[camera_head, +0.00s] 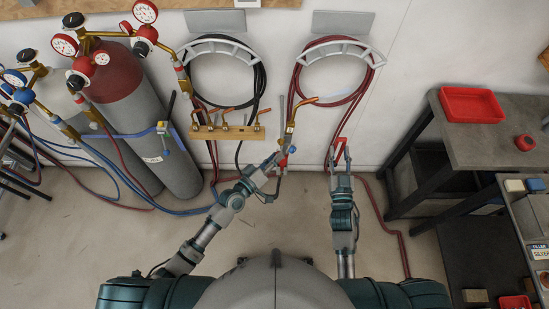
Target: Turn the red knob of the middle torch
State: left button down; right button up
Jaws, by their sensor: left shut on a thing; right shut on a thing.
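A torch (291,122) with a copper-coloured bent tip stands upright just right of the wooden wall rack (228,132). My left gripper (275,164) is shut at the torch's lower end, beside the red parts; the exact contact is too small to tell. My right gripper (340,156) is shut on a red item (339,147), apart from the torch and to its right. I cannot tell what this item is. Other copper-tipped torch parts (240,110) show at the rack.
Coiled black hose (261,88) and red hose (371,85) hang on the wall. Gas cylinders (130,95) with gauges stand at left. A grey bench (485,142) with a red tray (471,105) stands at right. Hoses cross the floor at left and right.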

pick_arm(q)
jog(key=shift+w+a+r, duration=0.15)
jog(key=c, duration=1.3)
grip_release()
jog(key=o, duration=0.4)
jog(key=shift+w, duration=0.1)
jog(key=v, duration=1.2)
jog(key=shift+f, duration=0.25)
